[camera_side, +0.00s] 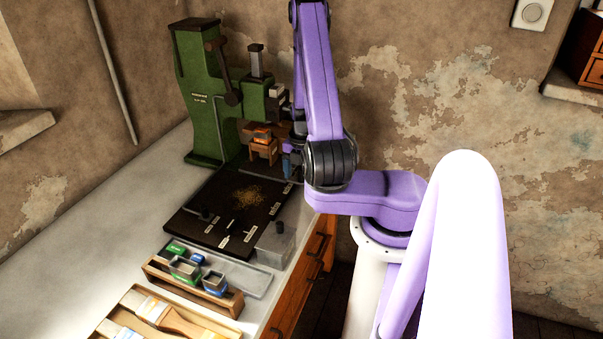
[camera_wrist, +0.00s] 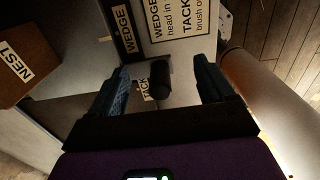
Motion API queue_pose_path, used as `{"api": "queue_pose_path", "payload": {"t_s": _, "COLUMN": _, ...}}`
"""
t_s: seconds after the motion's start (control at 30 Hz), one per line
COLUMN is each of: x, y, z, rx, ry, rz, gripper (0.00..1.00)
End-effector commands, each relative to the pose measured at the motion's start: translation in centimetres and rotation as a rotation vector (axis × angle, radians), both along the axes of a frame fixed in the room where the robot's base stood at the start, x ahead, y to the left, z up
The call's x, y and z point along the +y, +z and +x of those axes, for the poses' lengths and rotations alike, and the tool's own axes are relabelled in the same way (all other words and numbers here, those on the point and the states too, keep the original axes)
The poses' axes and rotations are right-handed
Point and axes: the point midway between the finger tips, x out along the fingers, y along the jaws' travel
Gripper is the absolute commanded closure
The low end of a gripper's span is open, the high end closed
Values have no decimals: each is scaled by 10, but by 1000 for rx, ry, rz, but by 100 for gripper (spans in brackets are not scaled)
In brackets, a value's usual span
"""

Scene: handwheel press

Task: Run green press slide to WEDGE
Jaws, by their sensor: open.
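The green press (camera_side: 205,95) stands at the back of the bench in the side view, with a dark lever on its front. My gripper (camera_side: 291,163) is beside it, low over the bench's right edge and partly hidden by my arm. In the wrist view my gripper (camera_wrist: 162,78) is open. A black knob (camera_wrist: 160,80) lies between its blue fingers, with a gap on both sides. A WEDGE label (camera_wrist: 123,28) is above and left of the knob. A partly covered label, apparently TACK (camera_wrist: 146,88), is beside it. Which part is the slide is unclear.
A dark board (camera_side: 210,215) with shavings and several labels lies before the press. A small wooden stand (camera_side: 263,148) is near my gripper. A wooden tray of small blocks (camera_side: 160,270) and a box of brushes (camera_side: 120,305) stand nearer. A NEST label (camera_wrist: 14,68) shows at left.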

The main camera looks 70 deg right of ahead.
Motion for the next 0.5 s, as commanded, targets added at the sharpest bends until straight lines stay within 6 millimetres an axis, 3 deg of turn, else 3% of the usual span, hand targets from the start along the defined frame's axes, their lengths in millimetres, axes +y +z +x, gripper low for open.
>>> {"api": "queue_pose_path", "payload": {"t_s": 0.17, "x": 0, "y": 2, "z": 0, "rx": 0, "ry": 0, "rz": 0, "gripper": 19}}
{"api": "queue_pose_path", "payload": {"t_s": 0.5, "x": -1, "y": 40, "z": 0, "rx": -2, "ry": 0, "rz": -3, "gripper": 19}}
